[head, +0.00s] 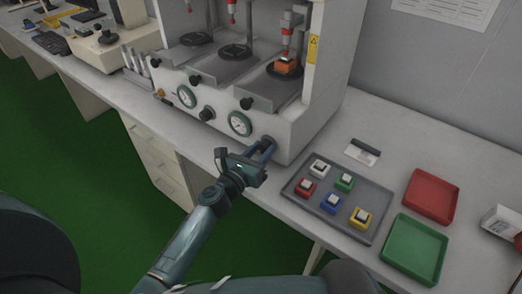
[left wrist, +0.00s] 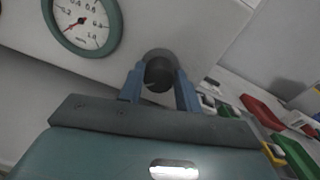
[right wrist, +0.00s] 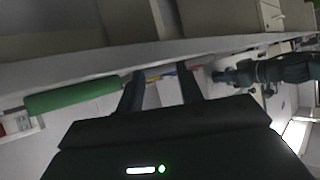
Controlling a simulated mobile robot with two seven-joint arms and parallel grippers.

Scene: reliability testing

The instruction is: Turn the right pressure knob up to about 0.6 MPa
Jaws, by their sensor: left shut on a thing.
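The right pressure knob (left wrist: 158,72) is a dark round knob on the front of the white test machine. My left gripper (left wrist: 160,82) has one blue finger on each side of it and is shut on it. In the head view, my left gripper (head: 264,150) reaches the knob at the machine's lower right corner. The right pressure gauge (head: 240,123) is just left of it. In the left wrist view, the gauge (left wrist: 83,22) shows its red needle pointing lower left, near the scale's low end. My right gripper (right wrist: 161,80) is open and empty, away from the machine.
A grey tray (head: 289,188) with several coloured switches lies right of the machine. Red (head: 431,195) and green (head: 414,250) trays lie beyond it. Another knob (head: 206,113) and the left gauge (head: 186,96) are further left on the machine front.

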